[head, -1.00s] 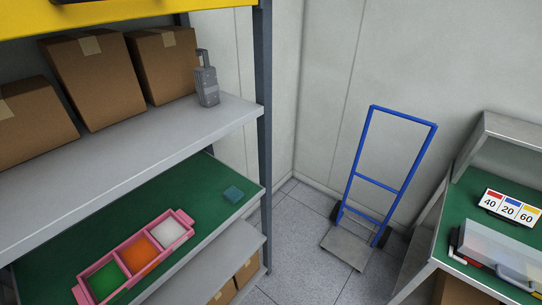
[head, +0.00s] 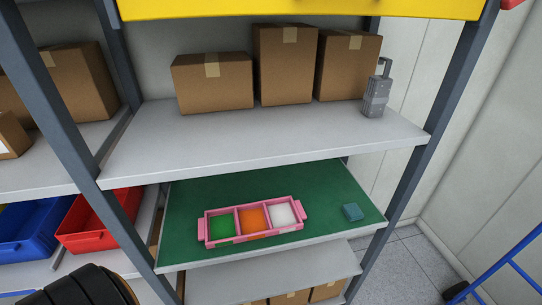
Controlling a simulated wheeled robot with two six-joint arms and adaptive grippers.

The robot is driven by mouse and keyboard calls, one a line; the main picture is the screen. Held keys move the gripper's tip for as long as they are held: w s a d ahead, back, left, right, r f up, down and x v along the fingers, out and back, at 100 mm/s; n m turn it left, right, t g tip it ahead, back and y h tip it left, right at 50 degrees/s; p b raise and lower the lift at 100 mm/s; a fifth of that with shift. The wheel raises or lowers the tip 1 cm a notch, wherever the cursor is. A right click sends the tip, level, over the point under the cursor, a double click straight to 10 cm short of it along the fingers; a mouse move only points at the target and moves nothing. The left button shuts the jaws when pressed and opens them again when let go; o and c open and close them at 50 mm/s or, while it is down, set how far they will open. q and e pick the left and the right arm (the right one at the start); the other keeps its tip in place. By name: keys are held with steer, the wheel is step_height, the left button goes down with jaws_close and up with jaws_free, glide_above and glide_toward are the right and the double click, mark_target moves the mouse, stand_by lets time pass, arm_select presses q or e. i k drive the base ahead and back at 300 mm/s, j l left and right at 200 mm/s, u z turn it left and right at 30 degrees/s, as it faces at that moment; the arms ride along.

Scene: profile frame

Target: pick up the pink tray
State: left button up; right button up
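The pink tray (head: 252,240) lies on a green-topped shelf (head: 183,246) in the middle of the head view. It has three compartments in a row: green on the left, orange in the middle and white on the right. A pink handle sticks out at its right end, and its left end has a similar raised edge. Neither gripper shows in the head view. A dark rounded part at the bottom left looks like part of my own arm, and no fingers can be seen on it.
Grey posts (head: 408,165) flank the shelf. The grey shelf (head: 270,142) above holds cardboard boxes (head: 285,65) and a grey handheld device (head: 376,95). Red (head: 98,222) and blue (head: 30,228) bins stand left. A blue hand truck (head: 500,265) stands right.

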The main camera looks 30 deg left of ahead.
mark_target(244, 222)
steer(key=u, duration=1.1)
